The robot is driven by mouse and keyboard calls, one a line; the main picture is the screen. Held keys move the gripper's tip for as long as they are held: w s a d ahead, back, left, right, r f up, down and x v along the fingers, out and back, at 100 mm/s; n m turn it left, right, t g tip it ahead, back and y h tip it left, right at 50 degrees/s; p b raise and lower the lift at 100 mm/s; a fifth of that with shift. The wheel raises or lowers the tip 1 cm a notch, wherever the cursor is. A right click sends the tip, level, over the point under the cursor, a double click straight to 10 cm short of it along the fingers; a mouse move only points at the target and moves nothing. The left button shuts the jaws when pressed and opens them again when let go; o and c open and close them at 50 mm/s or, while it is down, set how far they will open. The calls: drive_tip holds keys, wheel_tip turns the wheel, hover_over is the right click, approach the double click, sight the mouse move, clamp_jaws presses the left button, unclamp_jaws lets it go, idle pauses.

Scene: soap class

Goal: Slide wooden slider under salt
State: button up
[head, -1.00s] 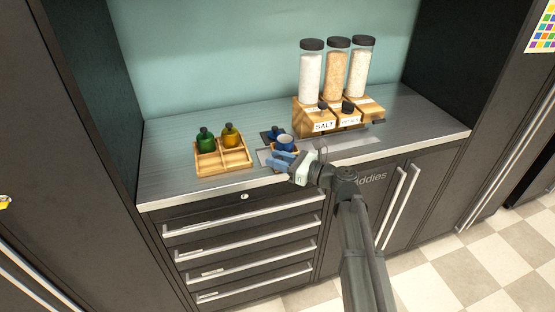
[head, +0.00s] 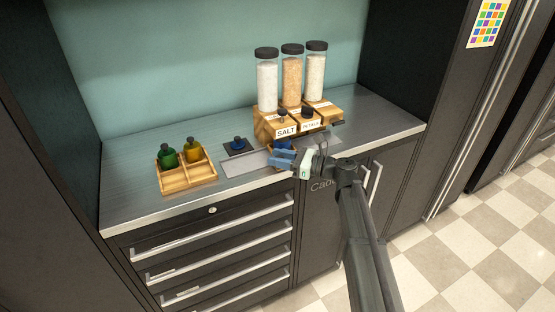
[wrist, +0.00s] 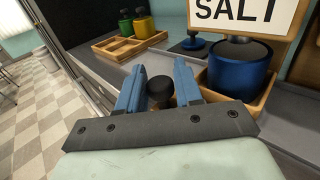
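The wooden slider (wrist: 265,104) is a small wooden tray with a blue cup (wrist: 238,72) in it. In the wrist view it stands at the right, just below the SALT label (wrist: 240,12). In the head view the blue cup (head: 283,145) is under the salt side of the dispenser, mostly behind my gripper. My gripper (head: 279,158) is at the counter's front edge. Its blue fingers (wrist: 160,68) are apart, with a dark round knob (wrist: 160,88) showing between them. The right finger is close beside the slider; contact is unclear.
The wooden dispenser (head: 265,123) carries three tall jars. A divided wooden box (head: 200,178) with green and yellow bottles stands at the left. A blue stopper (head: 238,143) lies between them. The grey strip (head: 245,163) of counter left of my gripper is clear.

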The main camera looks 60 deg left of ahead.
drive_tip(key=o, duration=0.3)
drive_tip(key=shift+r, duration=0.1)
drive_tip(key=v, duration=1.3)
drive_tip(key=shift+w+d, duration=0.25)
drive_tip(key=shift+d, duration=0.05)
drive_tip(key=shift+w+d, duration=0.1)
drive_tip(key=v, duration=0.3)
drive_tip(key=shift+w+d, duration=0.25)
drive_tip(key=shift+d, duration=0.05)
drive_tip(key=shift+r, duration=0.15)
drive_tip(key=d+r, duration=0.2)
drive_tip(key=r, duration=0.1)
drive_tip(key=s+r, duration=0.1)
drive_tip(key=shift+d+r, duration=0.4)
idle(0.4)
